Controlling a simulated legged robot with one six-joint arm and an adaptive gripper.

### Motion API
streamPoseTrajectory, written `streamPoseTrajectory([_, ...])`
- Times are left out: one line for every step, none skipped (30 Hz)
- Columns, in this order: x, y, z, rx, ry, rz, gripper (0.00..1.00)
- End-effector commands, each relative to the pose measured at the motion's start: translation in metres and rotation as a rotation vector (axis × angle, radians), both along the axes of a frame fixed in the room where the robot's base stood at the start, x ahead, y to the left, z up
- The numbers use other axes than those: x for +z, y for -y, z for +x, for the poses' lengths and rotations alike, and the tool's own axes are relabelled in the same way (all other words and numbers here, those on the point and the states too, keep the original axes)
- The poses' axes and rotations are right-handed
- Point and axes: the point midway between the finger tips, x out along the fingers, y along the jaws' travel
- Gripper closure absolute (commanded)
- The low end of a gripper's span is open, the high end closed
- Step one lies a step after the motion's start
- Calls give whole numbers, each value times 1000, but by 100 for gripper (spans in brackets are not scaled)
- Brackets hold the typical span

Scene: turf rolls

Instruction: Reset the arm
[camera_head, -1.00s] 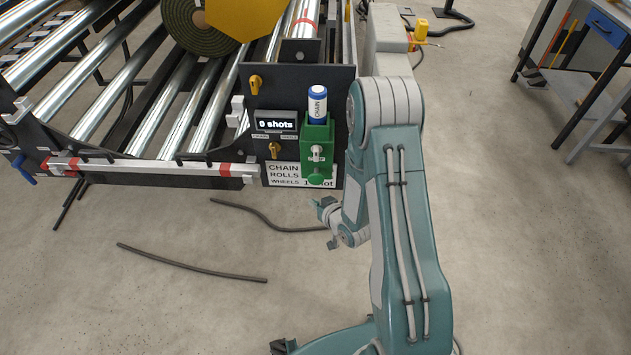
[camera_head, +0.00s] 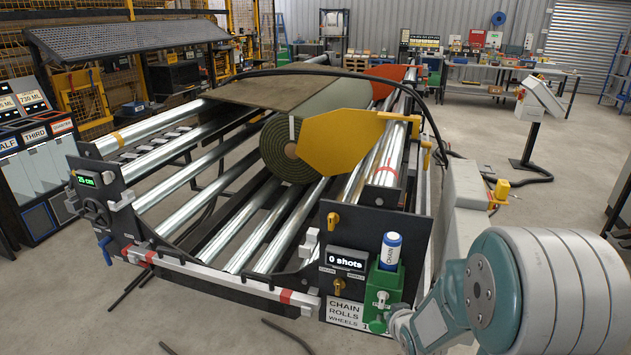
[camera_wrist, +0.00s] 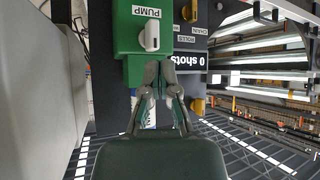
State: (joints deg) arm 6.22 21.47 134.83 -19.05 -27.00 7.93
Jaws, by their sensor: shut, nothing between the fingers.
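My arm (camera_head: 530,285) fills the lower right of the head view, with its large grey and teal joint close to the camera. My gripper (camera_wrist: 160,72) shows in the wrist view with its two fingers together and nothing between them. In that view it lies in front of the green pump unit (camera_wrist: 128,35) with its white knob (camera_wrist: 152,35). I cannot tell whether it touches the unit. In the head view the gripper itself cannot be made out.
A turf roll (camera_head: 285,150) lies on the roller machine (camera_head: 215,205). Its front panel holds a "0 shots" display (camera_head: 346,260) and a blue-and-white CHAIN bottle (camera_head: 391,251). A grey block (camera_head: 465,200) stands right of the panel. Bare floor (camera_head: 575,185) lies beyond my arm.

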Motion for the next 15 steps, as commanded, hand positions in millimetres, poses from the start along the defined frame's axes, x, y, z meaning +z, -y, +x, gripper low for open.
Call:
streamPoseTrajectory([19,1,-4,-13,-5,-15,100])
streamPoseTrajectory([28,2,-7,-21,-15,-24,100])
streamPoseTrajectory([39,3,-12,-32,-27,-33,100])
streamPoseTrajectory([47,4,-16,-39,-37,-40,100])
streamPoseTrajectory([55,5,-21,-46,-47,-47,100])
streamPoseTrajectory([66,5,-27,-57,-60,-53,100])
streamPoseTrajectory([74,5,-32,-64,-71,-58,100])
streamPoseTrajectory([82,5,-37,-72,-80,-61,100])
streamPoseTrajectory([92,6,-45,-82,-94,-64,100])
streamPoseTrajectory([99,6,-51,-88,-104,-68,100])
streamPoseTrajectory([106,5,-58,-94,-115,-70,100])
streamPoseTrajectory([115,5,-67,-103,-129,-70,100])
streamPoseTrajectory([122,5,-74,-108,-138,-72,100])
streamPoseTrajectory([129,4,-81,-113,-148,-72,100])
streamPoseTrajectory([137,3,-91,-120,-163,-69,100])
